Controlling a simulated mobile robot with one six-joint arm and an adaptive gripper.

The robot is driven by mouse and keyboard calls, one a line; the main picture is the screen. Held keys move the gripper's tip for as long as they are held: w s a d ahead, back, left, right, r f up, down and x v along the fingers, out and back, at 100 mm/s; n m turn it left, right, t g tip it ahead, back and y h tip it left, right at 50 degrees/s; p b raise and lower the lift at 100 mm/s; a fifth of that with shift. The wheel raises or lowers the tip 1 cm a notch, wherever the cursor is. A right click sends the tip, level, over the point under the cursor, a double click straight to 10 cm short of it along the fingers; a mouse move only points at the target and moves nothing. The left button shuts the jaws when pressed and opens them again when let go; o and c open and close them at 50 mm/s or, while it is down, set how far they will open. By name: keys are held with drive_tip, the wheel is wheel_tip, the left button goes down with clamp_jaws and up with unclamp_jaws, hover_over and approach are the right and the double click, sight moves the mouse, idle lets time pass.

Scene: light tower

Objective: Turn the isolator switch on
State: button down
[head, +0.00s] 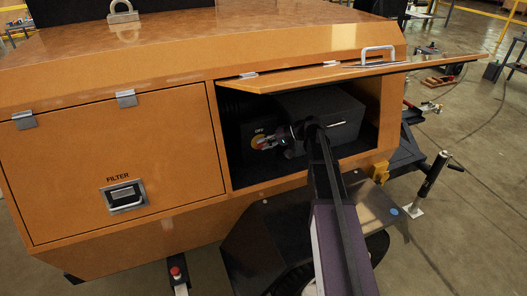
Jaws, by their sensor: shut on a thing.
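The isolator switch (260,141) sits on a dark box inside the open compartment of the orange light tower. My arm reaches in from the lower right and bends down into the opening. The handle's exact angle is too small to tell, and the fingers partly hide it.
The raised orange flap (345,72) with a silver handle stands open above my arm. A grey box (335,115) fills the right of the compartment. A shut panel marked "FILTER" (120,160) is on the left. A jack stand (430,180) and hitch are at the right.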

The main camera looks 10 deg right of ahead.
drive_tip(key=y+b, duration=0.1)
drive_tip(key=b, duration=0.1)
drive_tip(key=f+m+y+b, duration=0.1)
drive_tip(key=y+b, duration=0.1)
drive_tip(key=b, duration=0.1)
drive_tip(key=shift+r+m+y+b, duration=0.1)
drive_tip(key=shift+m+y+b, duration=0.3)
drive_tip(key=shift+y+b, duration=0.65)
drive_tip(key=shift+r+b, duration=0.1)
drive_tip(key=shift+b, duration=0.2)
drive_tip(key=c, duration=0.7)
unclamp_jaws()
drive_tip(key=shift+d, duration=0.15)
drive_tip(key=d, duration=0.3)
drive_tip(key=s+d, duration=0.1)
drive_tip(key=d, duration=0.3)
drive_tip(key=s+d, duration=0.1)
drive_tip(key=d, duration=0.3)
drive_tip(key=shift+s+d, duration=0.25)
